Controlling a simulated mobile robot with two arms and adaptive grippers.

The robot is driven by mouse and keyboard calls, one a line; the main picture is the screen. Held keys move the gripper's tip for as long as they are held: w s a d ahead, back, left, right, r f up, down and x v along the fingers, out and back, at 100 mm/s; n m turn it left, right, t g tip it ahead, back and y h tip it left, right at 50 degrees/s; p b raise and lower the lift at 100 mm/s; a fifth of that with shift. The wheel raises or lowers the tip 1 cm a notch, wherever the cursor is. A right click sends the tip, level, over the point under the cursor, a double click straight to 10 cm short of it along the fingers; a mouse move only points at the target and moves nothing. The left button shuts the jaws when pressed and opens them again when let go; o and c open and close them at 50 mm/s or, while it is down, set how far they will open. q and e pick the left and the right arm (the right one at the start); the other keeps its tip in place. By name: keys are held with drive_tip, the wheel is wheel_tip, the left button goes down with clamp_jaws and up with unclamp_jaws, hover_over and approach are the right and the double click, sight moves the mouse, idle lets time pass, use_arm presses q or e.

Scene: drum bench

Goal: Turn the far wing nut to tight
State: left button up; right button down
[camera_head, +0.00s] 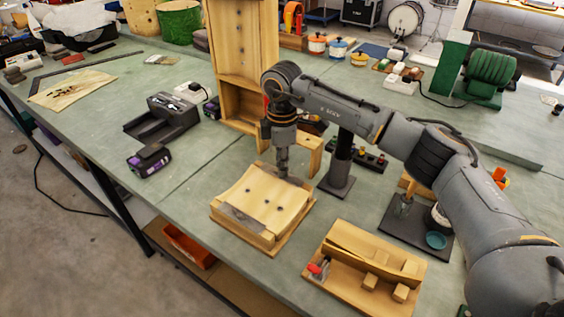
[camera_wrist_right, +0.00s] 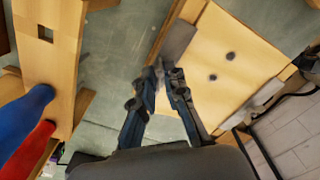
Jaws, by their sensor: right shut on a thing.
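A curved wooden shell piece (camera_head: 268,203) with several dark spots lies in a wooden cradle on the green bench. A grey metal bar crosses its near edge (camera_head: 248,222), and another grey bar (camera_wrist_right: 178,42) shows at its far end in the right wrist view. My right gripper (camera_head: 283,172) points down at the far end of the cradle. In the right wrist view its fingers (camera_wrist_right: 166,78) are closed together on the far wing nut, which they mostly hide. I cannot make out the nut's angle. My left gripper is not in view.
A tall wooden frame (camera_head: 243,50) stands just behind the cradle. A wooden tray with blocks (camera_head: 368,268) lies at the front right. A black post on a plate (camera_head: 341,165) is close to the right arm.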

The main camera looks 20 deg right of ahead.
drive_tip(key=m+p, duration=0.1)
drive_tip(key=m, duration=0.3)
drive_tip(key=shift+w+r+m, duration=0.1)
drive_tip(key=shift+r+m, duration=0.05)
drive_tip(key=shift+m, duration=0.25)
idle(0.4)
drive_tip(key=c, duration=1.4)
unclamp_jaws()
drive_tip(key=shift+r, duration=0.15)
wheel_tip(320, 180, up, 12)
drive_tip(key=shift+f, duration=0.2)
